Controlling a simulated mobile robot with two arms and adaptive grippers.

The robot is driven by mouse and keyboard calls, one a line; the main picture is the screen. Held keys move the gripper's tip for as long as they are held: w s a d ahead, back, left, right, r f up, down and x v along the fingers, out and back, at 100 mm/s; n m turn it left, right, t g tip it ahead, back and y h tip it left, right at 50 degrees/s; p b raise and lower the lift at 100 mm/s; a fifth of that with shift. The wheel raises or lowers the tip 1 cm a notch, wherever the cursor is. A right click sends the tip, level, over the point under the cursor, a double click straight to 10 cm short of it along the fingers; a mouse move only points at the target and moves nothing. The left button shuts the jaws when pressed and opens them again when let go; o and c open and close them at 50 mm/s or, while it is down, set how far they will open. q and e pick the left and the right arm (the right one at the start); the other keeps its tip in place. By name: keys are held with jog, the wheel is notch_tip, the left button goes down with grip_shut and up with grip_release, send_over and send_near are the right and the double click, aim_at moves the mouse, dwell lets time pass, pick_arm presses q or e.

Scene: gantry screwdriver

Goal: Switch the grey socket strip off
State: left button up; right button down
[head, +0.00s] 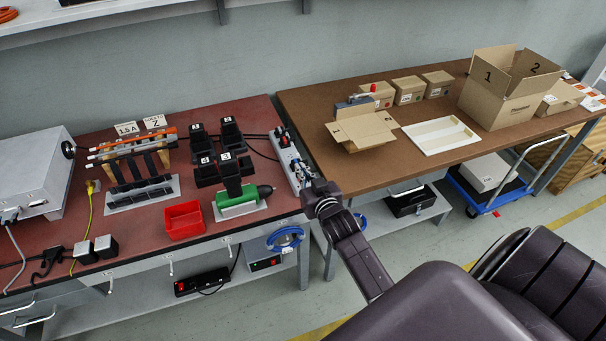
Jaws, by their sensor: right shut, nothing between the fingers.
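The grey socket strip (289,158) lies along the right edge of the red-topped bench, with several sockets and a plug in it. A small red spot shows near its far end; I cannot tell whether its switch is on or off. My right gripper (309,187) is shut and empty at the near end of the strip, and it covers part of that end. I cannot tell whether it touches the strip. My left gripper is not in view.
A green and black screwdriver (238,197) in a holder, black chargers (200,140) and a red bin (184,220) stand left of the strip. A black strip (202,281) lies on the lower shelf. The brown table (360,172) stands to the right.

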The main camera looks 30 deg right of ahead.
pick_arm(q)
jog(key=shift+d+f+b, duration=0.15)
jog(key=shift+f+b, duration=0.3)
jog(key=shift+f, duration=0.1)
pick_arm(e)
jog(key=v, duration=0.9)
jog(key=shift+s+a, duration=0.2)
jog(key=shift+s, duration=0.15)
jog(key=shift+f, duration=0.1)
jog(key=s+a+f+n+g+y, duration=0.1)
jog(key=s+a+f+g, duration=0.2)
jog(key=f, duration=0.8)
jog(key=s+a+f+n+g+y, duration=0.1)
jog(key=s+a+f+g, duration=0.15)
jog(key=s+f, duration=0.65)
jog(key=s+a+f+n+g+y, duration=0.1)
jog(key=a+f, duration=0.3)
jog(key=f, duration=1)
jog(key=s+f+g, duration=0.2)
jog(key=s+f, duration=0.3)
jog(key=s, duration=0.5)
jog(key=s+a+f+n+g, duration=0.1)
jog(key=s+f+g, duration=0.2)
jog(key=s+f, duration=0.3)
jog(key=s+f+n+g, duration=0.1)
jog(key=s+f, duration=0.4)
jog(key=s, duration=0.8)
jog(key=shift+s+a+f+g, duration=0.2)
jog(key=shift+s+f+g, duration=0.15)
jog(key=shift+g, duration=0.3)
